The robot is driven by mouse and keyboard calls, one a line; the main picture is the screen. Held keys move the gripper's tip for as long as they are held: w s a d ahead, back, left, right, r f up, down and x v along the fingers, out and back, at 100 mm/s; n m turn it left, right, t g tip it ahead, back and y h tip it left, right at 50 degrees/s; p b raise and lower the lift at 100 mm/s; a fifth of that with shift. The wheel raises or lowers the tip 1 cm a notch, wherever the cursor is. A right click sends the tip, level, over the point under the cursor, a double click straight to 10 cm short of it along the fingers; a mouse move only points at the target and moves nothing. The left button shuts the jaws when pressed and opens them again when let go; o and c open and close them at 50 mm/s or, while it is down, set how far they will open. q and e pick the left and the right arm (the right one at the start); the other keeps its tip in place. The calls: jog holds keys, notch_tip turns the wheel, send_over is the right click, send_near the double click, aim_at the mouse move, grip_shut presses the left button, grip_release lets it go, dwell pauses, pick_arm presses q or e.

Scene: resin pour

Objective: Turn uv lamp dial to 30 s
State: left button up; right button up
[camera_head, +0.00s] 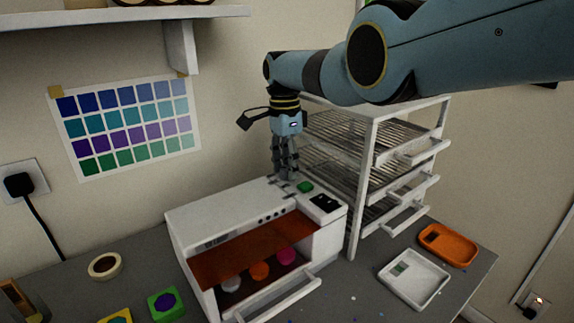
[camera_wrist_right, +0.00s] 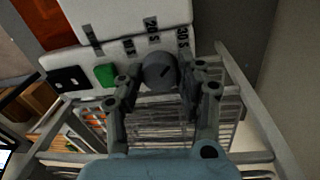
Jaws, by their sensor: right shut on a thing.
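The UV lamp (camera_head: 190,217) is a white box on the table with an orange-brown front window and several small round pieces inside. Its grey round dial (camera_wrist_right: 155,73) sits on the top panel, with dark printed second labels (camera_wrist_right: 152,28) around it. A dark pointer mark on the dial slants up and right in the right wrist view; which label it meets is hard to tell. My right gripper (camera_wrist_right: 160,78) points down with its fingers shut on the dial, one on each side. In the head view the right gripper (camera_head: 284,172) hides the dial. My left gripper is out of view.
A green button (camera_head: 305,187) and a black switch panel (camera_head: 325,203) are beside the dial. A white wire rack (camera_head: 368,180) stands close behind and right. A tape roll (camera_head: 104,266) lies left.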

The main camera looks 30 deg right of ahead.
jog(key=shift+r, duration=0.1)
dwell(0.3)
jog(key=o, duration=1.1)
jog(key=shift+o, duration=0.2)
